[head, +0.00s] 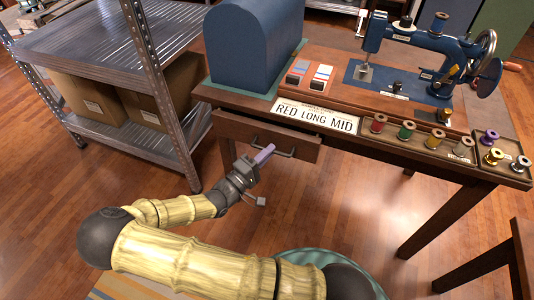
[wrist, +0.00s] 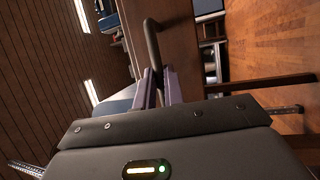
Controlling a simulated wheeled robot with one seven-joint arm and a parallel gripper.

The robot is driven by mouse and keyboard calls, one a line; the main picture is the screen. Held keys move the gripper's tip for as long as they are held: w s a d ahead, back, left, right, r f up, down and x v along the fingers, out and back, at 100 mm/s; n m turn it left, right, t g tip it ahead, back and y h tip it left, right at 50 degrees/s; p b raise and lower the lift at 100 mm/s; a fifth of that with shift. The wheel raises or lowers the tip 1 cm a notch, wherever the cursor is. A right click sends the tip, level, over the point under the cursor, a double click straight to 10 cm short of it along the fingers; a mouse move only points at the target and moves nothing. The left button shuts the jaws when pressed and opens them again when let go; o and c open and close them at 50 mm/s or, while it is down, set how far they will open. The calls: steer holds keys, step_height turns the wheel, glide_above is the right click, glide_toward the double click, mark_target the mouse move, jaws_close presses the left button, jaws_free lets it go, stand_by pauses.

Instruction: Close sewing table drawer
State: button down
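The sewing table (head: 412,160) has a brown wooden drawer (head: 233,131) under its top, standing a little out from the table edge. A dark bar handle (head: 286,154) is on the drawer front. My gripper (head: 265,153), with purple fingers, is at the left part of this handle. In the wrist view the handle (wrist: 151,42) runs down to my gripper (wrist: 159,84). The two fingers are close together, one on each side of the bar, and look shut on it. The exact contact is partly hidden. The drawer front (wrist: 178,45) shows just beyond.
A metal shelf (head: 105,50) with cardboard boxes stands left of the table. A wooden stool or chair (head: 490,262) is at lower right.

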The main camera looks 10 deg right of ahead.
mark_target(277, 135)
steer(key=w+d+p, duration=0.1)
steer(key=w, duration=0.1)
steer(key=w+d+p, duration=0.1)
steer(key=w+d, duration=0.1)
steer(key=w+d+p, duration=0.1)
steer(key=w+d, duration=0.1)
steer(key=w, duration=0.1)
stand_by(0.3)
steer(key=c, duration=1.6)
jaws_free()
steer(key=shift+d, duration=0.1)
steer(key=shift+o, duration=0.5)
steer(key=p+v, duration=0.2)
steer(key=v, duration=1.5)
steer(key=shift+a, duration=0.25)
steer(key=shift+s, duration=0.15)
